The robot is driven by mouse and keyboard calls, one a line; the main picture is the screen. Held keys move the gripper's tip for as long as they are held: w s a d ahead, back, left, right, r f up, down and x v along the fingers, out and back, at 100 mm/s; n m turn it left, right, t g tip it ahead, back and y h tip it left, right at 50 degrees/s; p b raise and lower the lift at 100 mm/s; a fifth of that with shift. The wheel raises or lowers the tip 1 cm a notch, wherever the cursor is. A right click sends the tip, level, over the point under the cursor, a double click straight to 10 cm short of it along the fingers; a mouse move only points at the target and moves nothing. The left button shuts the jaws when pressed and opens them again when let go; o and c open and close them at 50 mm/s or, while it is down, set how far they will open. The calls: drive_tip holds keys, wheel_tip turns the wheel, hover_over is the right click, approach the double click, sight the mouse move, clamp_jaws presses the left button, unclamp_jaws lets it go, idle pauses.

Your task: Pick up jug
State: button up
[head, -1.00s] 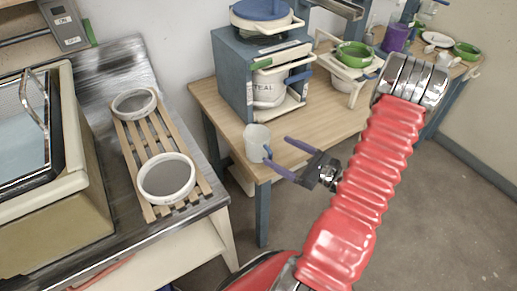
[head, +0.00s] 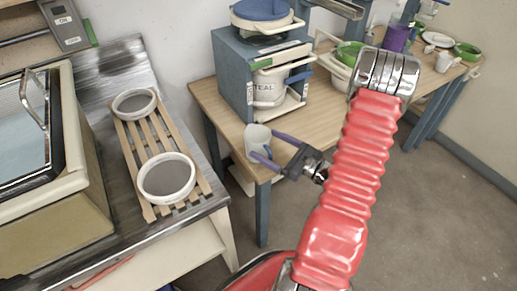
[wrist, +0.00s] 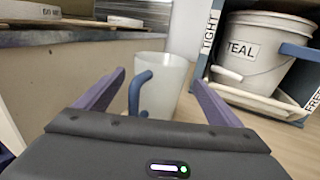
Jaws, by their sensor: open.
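The jug (head: 256,139) is a pale, translucent cup shape with a blue handle. It stands upright on the front left corner of the wooden table. In the wrist view the jug (wrist: 170,84) is straight ahead, its blue handle (wrist: 139,92) facing me and slightly left. My gripper (head: 263,146) is open, its two purple fingers pointing left at the jug. In the wrist view the fingers (wrist: 160,83) lie one on each side of the jug's picture. I cannot tell whether the handle is fully between the fingertips. Nothing is held.
A blue-grey cabinet holding a bucket labelled TEAL (wrist: 241,48) stands close behind the jug on the right. On the left, a metal bench carries a wooden slatted rack (head: 140,140) with two round sieves. Green bowls and a purple container (head: 396,38) stand farther right.

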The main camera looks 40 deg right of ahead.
sight(268, 145)
drive_tip(key=shift+x, duration=1.75)
drive_tip(key=shift+c, duration=0.2)
drive_tip(key=c, duration=1.1)
drive_tip(key=shift+r, duration=0.2)
drive_tip(key=shift+c, duration=0.2)
wheel_tip(268, 145, up, 10)
drive_tip(key=shift+f, duration=0.2)
